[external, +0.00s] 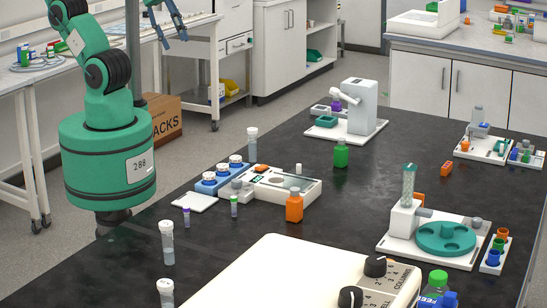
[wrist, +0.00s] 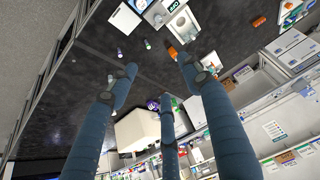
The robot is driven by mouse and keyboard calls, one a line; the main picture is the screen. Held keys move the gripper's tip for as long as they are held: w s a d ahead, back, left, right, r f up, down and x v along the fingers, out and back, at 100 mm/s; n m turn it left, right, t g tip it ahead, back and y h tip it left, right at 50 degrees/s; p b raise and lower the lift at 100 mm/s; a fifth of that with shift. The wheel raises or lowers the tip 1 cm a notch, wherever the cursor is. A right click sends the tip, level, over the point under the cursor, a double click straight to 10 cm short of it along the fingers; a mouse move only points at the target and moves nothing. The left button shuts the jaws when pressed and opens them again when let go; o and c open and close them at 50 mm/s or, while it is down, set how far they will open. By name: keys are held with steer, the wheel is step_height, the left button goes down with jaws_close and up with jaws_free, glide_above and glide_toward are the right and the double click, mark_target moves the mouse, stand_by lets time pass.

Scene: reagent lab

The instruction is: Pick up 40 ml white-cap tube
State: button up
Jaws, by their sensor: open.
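Several clear tubes with white caps stand upright on the black bench in the external view: one behind the blue rack (external: 252,141), one at the near left edge (external: 167,243), and one at the bottom edge, partly cut off (external: 166,293). I cannot read their volume marks, so I cannot tell which is the 40 ml one. My gripper (external: 165,22) is raised at the top left, beyond the bench edge and well apart from the tubes. In the wrist view my gripper (wrist: 158,76) has its blue fingers spread, with nothing held between them.
Small purple-cap (external: 186,217) and green-cap (external: 234,206) tubes stand near the white tray device (external: 310,192). An orange bottle (external: 294,208), a green bottle (external: 341,153) and a large cream machine (external: 290,275) also stand on the bench. Bare bench lies between them.

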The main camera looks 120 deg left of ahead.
steer(key=n+g+y, duration=0.4)
steer(key=n, duration=1)
glide_above(251, 129)
steer(key=s+d, duration=0.2)
steer(key=d, duration=0.2)
step_height(251, 129, down, 26)
steer(key=shift+w+d+r, duration=0.15)
steer(key=shift+d, duration=0.05)
steer(key=shift+b+x, duration=1.2)
steer(key=shift+x, duration=3.05)
steer(key=shift+a, duration=0.1)
steer(key=shift+b+x, duration=0.7)
steer(key=shift+x, duration=1.95)
